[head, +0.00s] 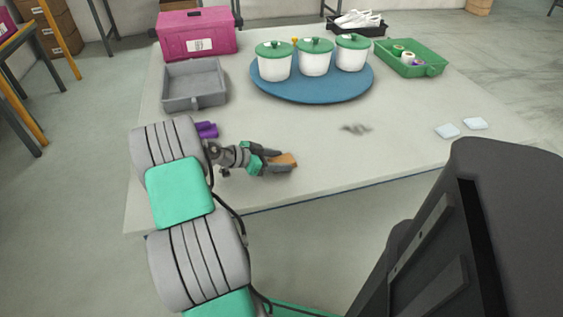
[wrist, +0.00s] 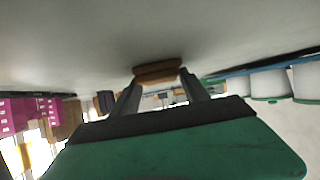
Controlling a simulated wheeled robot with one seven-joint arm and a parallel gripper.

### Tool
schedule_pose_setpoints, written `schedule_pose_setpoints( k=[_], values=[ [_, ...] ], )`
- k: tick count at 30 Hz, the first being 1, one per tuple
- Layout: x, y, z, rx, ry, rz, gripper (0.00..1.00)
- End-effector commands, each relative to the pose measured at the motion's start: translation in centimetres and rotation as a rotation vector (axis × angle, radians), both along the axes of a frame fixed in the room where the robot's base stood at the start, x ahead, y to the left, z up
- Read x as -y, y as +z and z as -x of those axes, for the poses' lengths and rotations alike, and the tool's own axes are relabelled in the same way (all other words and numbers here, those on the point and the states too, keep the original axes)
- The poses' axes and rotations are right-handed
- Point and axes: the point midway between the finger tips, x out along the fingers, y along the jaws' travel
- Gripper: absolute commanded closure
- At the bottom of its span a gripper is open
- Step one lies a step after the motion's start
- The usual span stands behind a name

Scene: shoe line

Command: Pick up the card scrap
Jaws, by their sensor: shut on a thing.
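The card scrap (head: 286,159) is a small tan-brown piece at the near side of the pale table (head: 330,170). My gripper (head: 277,162) is shut on it in the head view. In the wrist view the card scrap (wrist: 158,72) sits between the two fingertips of my gripper (wrist: 160,82), with a finger on each side. The view is upside down, with the table surface close to the scrap. I cannot tell whether the scrap still touches the table.
A purple object (head: 207,130) lies just behind my wrist. A grey tray (head: 194,86), a magenta box (head: 197,34), a blue round tray (head: 312,90) with three lidded white pots, and a green tray (head: 411,58) stand behind. Two pale pads (head: 447,131) and a grey tangle (head: 356,129) lie right.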

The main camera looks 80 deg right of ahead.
Motion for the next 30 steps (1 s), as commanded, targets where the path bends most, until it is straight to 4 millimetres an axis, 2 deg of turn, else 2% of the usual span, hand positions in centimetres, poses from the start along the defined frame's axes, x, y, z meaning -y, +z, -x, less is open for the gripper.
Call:
schedule_pose_setpoints(
  k=[5,8,11,14,18,24,30],
  values=[
    [0.0,0.5,0.0,0.001,0.0,0.001,0.85],
    [0.0,1.6,0.0,0.001,0.0,0.002,0.85],
    [0.1,3.5,-0.1,0.003,-0.001,0.003,0.85],
    [-0.4,5.7,-2.0,0.004,0.004,0.004,0.85],
    [-1.3,9.8,-5.4,0.004,0.006,0.005,0.85],
    [-2.9,11.9,-10.8,0.0,0.003,0.0,0.85],
    [-3.7,13.0,-13.3,0.0,0.001,0.0,0.85]
  ],
)
